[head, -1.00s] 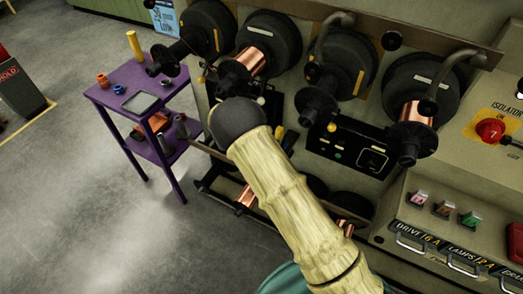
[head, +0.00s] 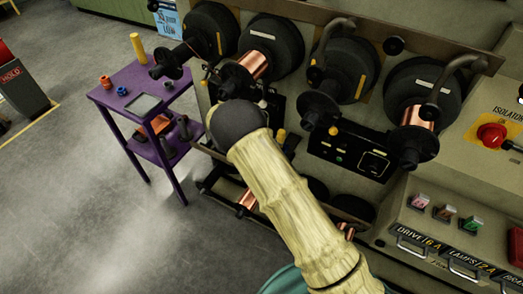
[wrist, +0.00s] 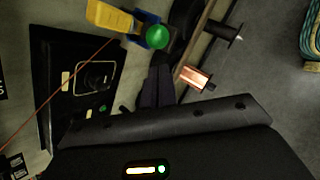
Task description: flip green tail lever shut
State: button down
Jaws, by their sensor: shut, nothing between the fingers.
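A green ball knob (wrist: 158,37) shows in the wrist view at the top middle, beside a blue piece (wrist: 148,20) and a yellow lever (wrist: 110,17). My gripper (wrist: 160,62) is shut and empty, its dark fingers pointing up the picture just below the green knob. I cannot tell whether they touch it. In the head view my arm hides the gripper and the green knob; a yellow piece (head: 281,135) shows right beside the arm.
A black panel (wrist: 85,80) lies left of the fingers, with a thin reddish line crossing it. A copper spool (wrist: 194,78) is to their right. Several large black spools (head: 420,85) line the machine. A purple trolley (head: 115,97) stands left, with open floor before it.

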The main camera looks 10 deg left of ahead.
jog(key=w+a+b+v, duration=0.1)
jog(key=b+v, duration=0.2)
jog(key=v, duration=0.8)
jog(key=shift+a+b, duration=0.25)
jog(key=shift+b, duration=0.05)
jog(key=shift+w+f, duration=0.1)
